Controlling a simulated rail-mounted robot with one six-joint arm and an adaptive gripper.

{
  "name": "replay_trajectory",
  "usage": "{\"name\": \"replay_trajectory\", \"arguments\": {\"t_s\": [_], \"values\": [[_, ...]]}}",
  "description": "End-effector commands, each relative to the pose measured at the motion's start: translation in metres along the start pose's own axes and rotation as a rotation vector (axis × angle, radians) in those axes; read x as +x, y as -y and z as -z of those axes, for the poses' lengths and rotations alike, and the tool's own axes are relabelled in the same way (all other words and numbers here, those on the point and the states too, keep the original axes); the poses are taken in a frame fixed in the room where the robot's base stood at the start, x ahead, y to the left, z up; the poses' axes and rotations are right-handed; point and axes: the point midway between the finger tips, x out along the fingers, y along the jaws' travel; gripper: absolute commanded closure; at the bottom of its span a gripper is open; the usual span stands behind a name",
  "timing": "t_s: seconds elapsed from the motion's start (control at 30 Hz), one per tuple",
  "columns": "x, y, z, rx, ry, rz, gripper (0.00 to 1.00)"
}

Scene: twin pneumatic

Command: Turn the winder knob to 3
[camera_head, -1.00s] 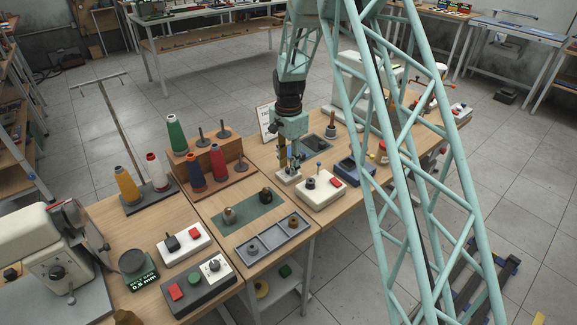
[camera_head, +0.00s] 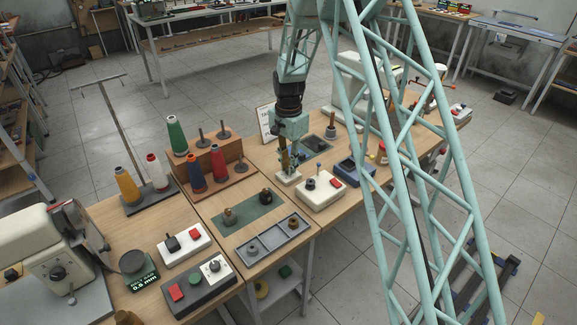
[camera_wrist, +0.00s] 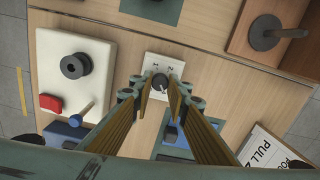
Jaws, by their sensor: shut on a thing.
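The winder knob (camera_wrist: 160,82) is a small dark round knob with a pale pointer mark. It stands on a small white plate (camera_wrist: 152,62) with printed numerals, some of them partly hidden. I cannot tell which numeral the pointer meets. My gripper (camera_wrist: 160,90) points down over the plate and is shut on the knob, with one gold finger on each side. In the head view, my gripper (camera_head: 287,168) is low over the white plate (camera_head: 288,179), and the knob is hidden there.
A white box (camera_head: 321,196) with a black knob and red button stands close by. A blue box (camera_head: 355,171) is further right. A wooden spool rack (camera_head: 215,170) is to the left, and a sign (camera_head: 265,123) stands behind. Bare tabletop (camera_wrist: 115,125) lies around the plate.

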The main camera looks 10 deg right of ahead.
Motion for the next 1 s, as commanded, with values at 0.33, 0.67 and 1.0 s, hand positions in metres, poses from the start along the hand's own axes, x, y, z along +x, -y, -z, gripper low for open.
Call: {"name": "replay_trajectory", "arguments": {"t_s": [0.33,0.67,1.0], "values": [[-0.0007,-0.0003,-0.0001,-0.237,0.001,-0.001,0.95],[-0.0003,-0.0003,-0.0001,-0.498,0.001,-0.001,0.95],[-0.0002,-0.0001,0.0000,-0.751,0.000,0.000,0.95]]}}
